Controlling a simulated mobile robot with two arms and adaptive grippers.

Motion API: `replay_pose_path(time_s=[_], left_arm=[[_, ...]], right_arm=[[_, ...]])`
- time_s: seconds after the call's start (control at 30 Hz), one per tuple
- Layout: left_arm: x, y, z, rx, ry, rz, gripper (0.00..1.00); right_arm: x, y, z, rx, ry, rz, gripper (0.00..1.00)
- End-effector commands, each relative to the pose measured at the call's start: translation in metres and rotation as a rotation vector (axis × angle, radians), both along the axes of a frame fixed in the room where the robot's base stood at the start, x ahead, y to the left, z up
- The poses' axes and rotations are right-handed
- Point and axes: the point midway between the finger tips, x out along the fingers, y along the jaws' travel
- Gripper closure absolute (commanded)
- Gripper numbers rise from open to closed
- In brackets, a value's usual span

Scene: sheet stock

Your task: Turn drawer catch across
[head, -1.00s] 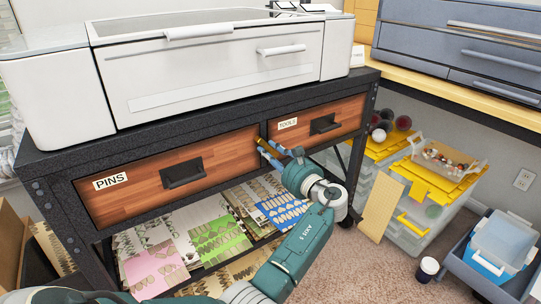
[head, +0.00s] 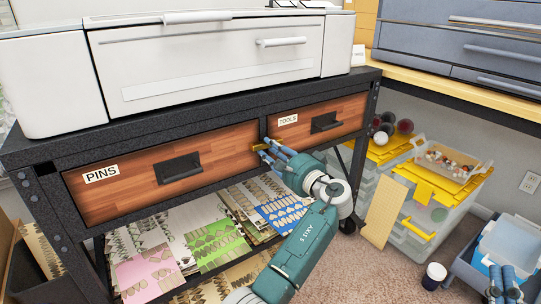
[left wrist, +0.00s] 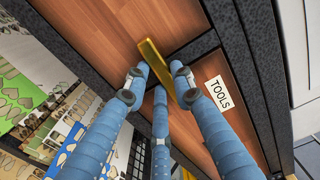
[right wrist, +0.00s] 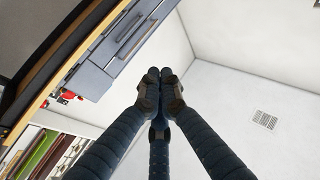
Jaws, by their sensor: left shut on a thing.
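The drawer catch is a small brass bar (head: 257,147) at the post between the PINS drawer (head: 135,180) and the TOOLS drawer (head: 345,110). In the left wrist view the catch (left wrist: 151,58) lies roughly crosswise over the dark divider, reaching over the PINS drawer's edge. My left gripper (head: 266,151) is shut on the catch, its blue fingers (left wrist: 160,82) on either side; they hide part of it. Both drawers look closed. My right gripper (head: 507,292) is at the lower right of the head view, far from the catch. Its fingertips (right wrist: 160,90) are together with nothing between them.
A white machine (head: 210,60) stands on the black bench. Patterned sheets (head: 215,245) fill the shelf below the drawers. Clear bins with yellow lids (head: 405,195), a cup (head: 433,276) and a blue-grey tub (head: 470,272) stand at the right. Some carpet between is free.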

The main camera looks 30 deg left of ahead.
Motion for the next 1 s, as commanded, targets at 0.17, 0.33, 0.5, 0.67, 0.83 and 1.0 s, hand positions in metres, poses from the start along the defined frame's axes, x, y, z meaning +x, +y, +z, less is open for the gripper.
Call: replay_pose_path(time_s=[0.17,0.33,0.5,0.67,0.83,1.0], left_arm=[[0.000,0.000,-0.002,-0.023,-0.050,0.000,1.00],[0.001,0.000,-0.001,-0.032,-0.072,0.000,1.00],[0.001,0.000,-0.001,-0.034,-0.078,0.000,1.00],[0.001,0.000,-0.001,-0.034,-0.078,0.000,1.00],[0.001,0.000,-0.001,-0.034,-0.077,0.000,0.58],[0.001,0.000,-0.001,-0.033,-0.076,0.000,0.56]], right_arm=[[-0.012,0.000,0.023,0.033,-0.116,0.007,1.00],[-0.018,-0.001,0.034,0.047,-0.166,0.010,1.00],[-0.020,-0.001,0.036,0.051,-0.177,0.010,1.00],[-0.020,-0.001,0.036,0.051,-0.176,0.010,1.00],[-0.020,-0.001,0.036,0.050,-0.175,0.010,1.00],[-0.019,-0.001,0.036,0.050,-0.174,0.010,1.00]])
